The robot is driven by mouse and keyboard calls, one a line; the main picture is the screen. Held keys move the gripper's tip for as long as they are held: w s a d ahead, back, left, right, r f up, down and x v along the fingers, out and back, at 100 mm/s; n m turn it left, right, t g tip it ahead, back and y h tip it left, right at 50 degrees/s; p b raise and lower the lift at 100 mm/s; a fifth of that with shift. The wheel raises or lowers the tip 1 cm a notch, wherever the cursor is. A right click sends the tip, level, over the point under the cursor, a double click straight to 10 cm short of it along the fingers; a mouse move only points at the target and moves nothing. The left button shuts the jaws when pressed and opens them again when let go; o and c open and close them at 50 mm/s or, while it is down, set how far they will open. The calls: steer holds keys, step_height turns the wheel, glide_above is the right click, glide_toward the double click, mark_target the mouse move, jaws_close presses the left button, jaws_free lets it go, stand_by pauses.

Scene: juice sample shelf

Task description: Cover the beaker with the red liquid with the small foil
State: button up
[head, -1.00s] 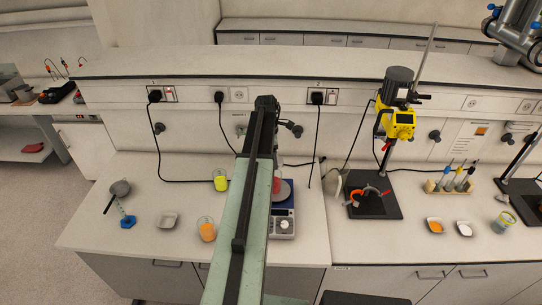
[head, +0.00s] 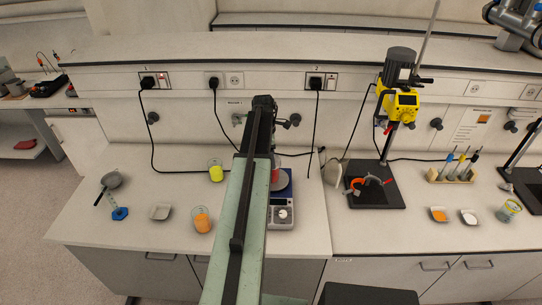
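The beaker with the red liquid (head: 275,174) stands on a blue-and-white bench device with a round grey plate (head: 284,214), at the middle of the bench. My green and black arm runs up the picture in front of it and hides its left part. I see no cover on the part that shows, but its rim is hard to make out. I cannot pick out the small foil; it may be hidden or too small to tell. My gripper is not visible; the far end of my arm blocks that area.
A yellow stirrer on a stand (head: 399,105) rises to the right. The bench between has free room.

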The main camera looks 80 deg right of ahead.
steer(key=shift+f, duration=0.35)
steer(key=o, duration=1.4)
steer(key=r+p, duration=0.5)
steer(key=w+r+p, duration=0.1)
steer(key=r+p, duration=0.2)
steer(key=shift+a, duration=0.1)
steer(key=shift+f, duration=0.1)
